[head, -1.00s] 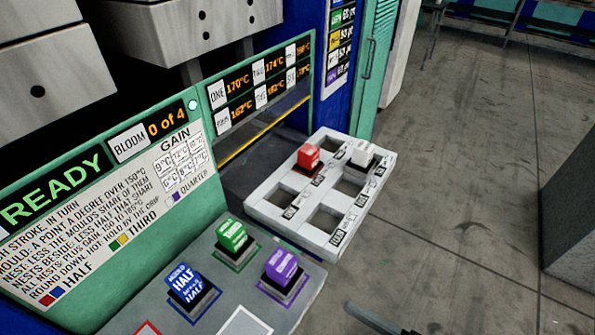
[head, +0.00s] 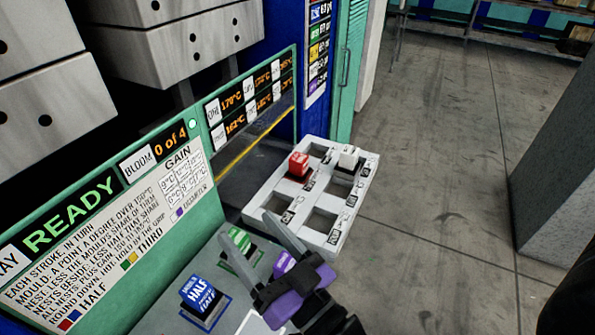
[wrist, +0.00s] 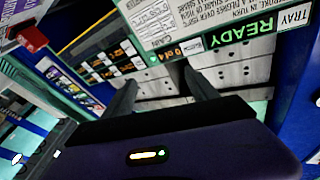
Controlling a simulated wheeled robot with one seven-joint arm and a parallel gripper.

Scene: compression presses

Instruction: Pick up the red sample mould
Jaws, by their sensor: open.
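A blue mould (head: 197,292) stands on the console (head: 150,318) at the front. The press panel with the READY sign (head: 72,212) rises on the left. A grey block (head: 552,165) stands at the right. Open floor lies right of the tray.

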